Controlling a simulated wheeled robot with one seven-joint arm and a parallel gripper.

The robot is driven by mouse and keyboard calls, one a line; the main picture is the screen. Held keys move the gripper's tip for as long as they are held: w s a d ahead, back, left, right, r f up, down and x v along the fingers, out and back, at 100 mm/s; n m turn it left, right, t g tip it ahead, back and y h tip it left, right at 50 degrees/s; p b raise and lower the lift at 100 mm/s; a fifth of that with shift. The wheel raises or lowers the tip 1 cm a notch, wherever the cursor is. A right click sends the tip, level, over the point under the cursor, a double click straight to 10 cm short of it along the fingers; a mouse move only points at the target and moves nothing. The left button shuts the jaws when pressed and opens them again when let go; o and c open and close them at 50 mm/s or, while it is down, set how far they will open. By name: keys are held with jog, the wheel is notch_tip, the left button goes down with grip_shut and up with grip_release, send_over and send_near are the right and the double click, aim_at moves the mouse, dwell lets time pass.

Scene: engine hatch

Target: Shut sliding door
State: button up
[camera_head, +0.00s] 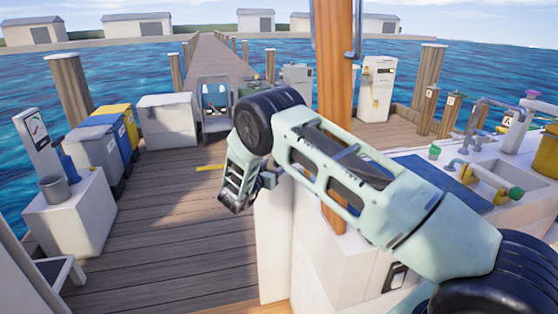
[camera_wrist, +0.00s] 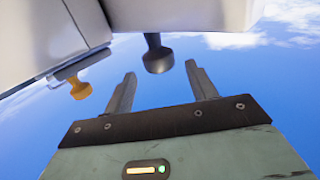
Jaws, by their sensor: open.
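My gripper (camera_wrist: 160,72) is open, with its two fingers apart in the wrist view. A dark knob (camera_wrist: 157,58) hangs from a white panel (camera_wrist: 165,15) and shows between the fingertips; nothing shows the fingers touching it. In the head view my gripper (camera_head: 236,188) is beside the left edge of a white upright panel (camera_head: 272,245), which may be the sliding door. My arm covers part of that area, and I cannot tell how far the door stands open. A dark recessed handle (camera_head: 396,277) is on the white cabinet front at the lower right.
An orange knob (camera_wrist: 80,88) is left of the fingers in the wrist view. A wooden post (camera_head: 334,110) rises behind my arm. A counter with a sink (camera_head: 490,180) is at the right. The plank deck (camera_head: 165,240) at left is clear, with bins (camera_head: 95,155) along its edge.

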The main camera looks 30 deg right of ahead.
aim_at(276, 162)
jog(key=shift+x, duration=2.2)
